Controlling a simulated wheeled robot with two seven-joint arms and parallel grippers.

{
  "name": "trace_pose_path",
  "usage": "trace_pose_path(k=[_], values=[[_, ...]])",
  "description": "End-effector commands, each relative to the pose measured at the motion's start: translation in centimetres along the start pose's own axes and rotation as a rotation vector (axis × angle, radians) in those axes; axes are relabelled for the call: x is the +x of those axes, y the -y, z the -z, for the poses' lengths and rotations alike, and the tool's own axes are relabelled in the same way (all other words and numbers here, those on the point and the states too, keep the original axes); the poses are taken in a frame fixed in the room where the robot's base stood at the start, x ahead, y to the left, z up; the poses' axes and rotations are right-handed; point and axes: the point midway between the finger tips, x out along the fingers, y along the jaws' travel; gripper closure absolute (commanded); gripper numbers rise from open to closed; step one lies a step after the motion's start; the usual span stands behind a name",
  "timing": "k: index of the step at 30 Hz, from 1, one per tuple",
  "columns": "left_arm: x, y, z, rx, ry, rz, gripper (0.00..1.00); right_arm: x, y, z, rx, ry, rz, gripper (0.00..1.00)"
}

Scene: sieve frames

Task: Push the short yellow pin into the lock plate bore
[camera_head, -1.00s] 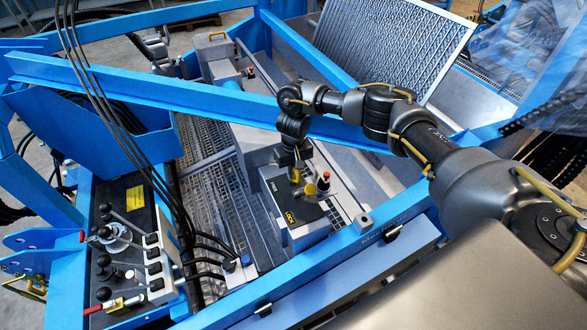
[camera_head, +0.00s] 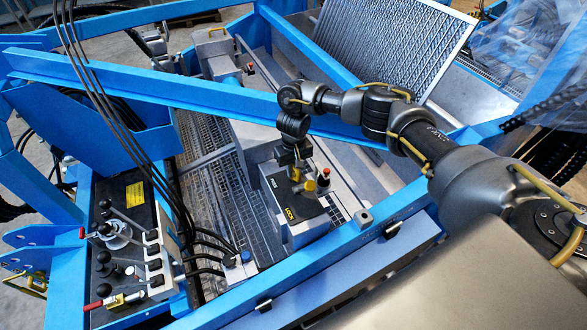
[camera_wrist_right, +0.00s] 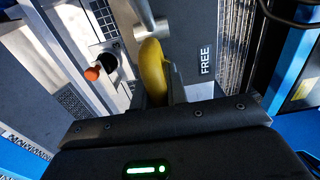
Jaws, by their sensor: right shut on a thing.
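My right gripper (camera_head: 296,170) is over the dark lock plate (camera_head: 281,192) in the head view. The plate bears a yellow LOCK label at its near end. The right wrist view shows its FREE label (camera_wrist_right: 205,60). The gripper is shut on the yellow pin (camera_wrist_right: 153,68), which shows as a curved yellow part in front of the jaws. A grey metal cylinder (camera_wrist_right: 148,22) is against the yellow part's far end. The bore is not clearly visible, so I cannot tell how the pin sits to it. My left gripper is out of view.
An orange-topped post (camera_head: 323,171) stands close right of the gripper. A blue beam (camera_head: 190,95) crosses behind the arm, and a blue rail (camera_head: 345,240) runs in front. A lever panel (camera_head: 125,250) with hanging black hoses is at left.

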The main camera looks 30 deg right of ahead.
Motion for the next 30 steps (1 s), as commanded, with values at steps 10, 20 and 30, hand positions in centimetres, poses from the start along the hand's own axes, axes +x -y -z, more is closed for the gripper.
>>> trace_pose_path(k=[10, 20, 30], values=[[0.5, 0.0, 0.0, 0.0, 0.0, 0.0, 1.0, 1.0, 0.1, 0.0, 0.0, -0.001, 0.001, 1.0], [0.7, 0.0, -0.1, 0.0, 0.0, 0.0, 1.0, 1.8, 0.1, 0.0, 0.0, 0.0, 0.001, 0.8], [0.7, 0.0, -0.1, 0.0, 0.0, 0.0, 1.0, 1.8, 0.0, 0.0, 0.0, 0.0, 0.0, 0.6]])
